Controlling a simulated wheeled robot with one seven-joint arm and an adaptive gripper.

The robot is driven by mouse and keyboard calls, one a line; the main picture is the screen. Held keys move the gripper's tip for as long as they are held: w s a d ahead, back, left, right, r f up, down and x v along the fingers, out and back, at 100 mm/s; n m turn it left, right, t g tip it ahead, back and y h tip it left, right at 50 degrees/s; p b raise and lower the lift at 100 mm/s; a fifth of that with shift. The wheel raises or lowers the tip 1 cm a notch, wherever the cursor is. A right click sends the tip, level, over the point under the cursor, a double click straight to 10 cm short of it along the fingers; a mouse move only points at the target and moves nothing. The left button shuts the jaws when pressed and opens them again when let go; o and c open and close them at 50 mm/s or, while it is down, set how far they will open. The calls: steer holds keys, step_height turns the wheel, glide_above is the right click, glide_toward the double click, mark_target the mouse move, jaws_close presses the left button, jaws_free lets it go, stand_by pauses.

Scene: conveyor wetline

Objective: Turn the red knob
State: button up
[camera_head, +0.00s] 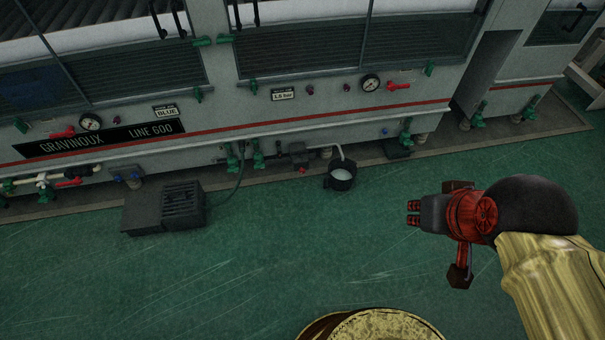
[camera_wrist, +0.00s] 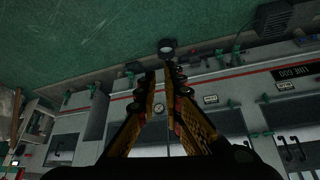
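Several red controls sit on the grey machine front, and I cannot tell which is the task's knob. A red handle (camera_head: 399,86) is right of the right gauge. Another red handle (camera_head: 62,132) is beside the left gauge. My gripper (camera_head: 412,212) is over the green floor, right of and below these controls, apart from them all. In the wrist view its fingers (camera_wrist: 160,72) point toward the machine's base, with a narrow gap and nothing between them.
A black bucket (camera_head: 341,177) and a dark grey box (camera_head: 164,208) stand on the floor before the machine. Green valves (camera_head: 232,160) and pipes run along its base. A red-handled valve (camera_head: 68,183) is low at the left. The green floor (camera_head: 290,250) between is clear.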

jaws_close()
steer(key=shift+d, duration=0.15)
steer(key=w+d+f+y, duration=0.1)
steer(key=w+d+f, duration=0.2)
steer(key=d, duration=0.8)
steer(key=w+d+f+g+y, duration=0.1)
steer(key=w+d+f+y, duration=0.1)
steer(key=d, duration=1)
steer(key=shift+w+d+f+m+p, duration=0.15)
steer(key=shift+w+f+m+p, duration=0.2)
steer(key=shift+w+f, duration=0.4)
stand_by(4.1)
steer(key=shift+c, duration=0.4)
jaws_free()
steer(key=shift+w+r, duration=0.15)
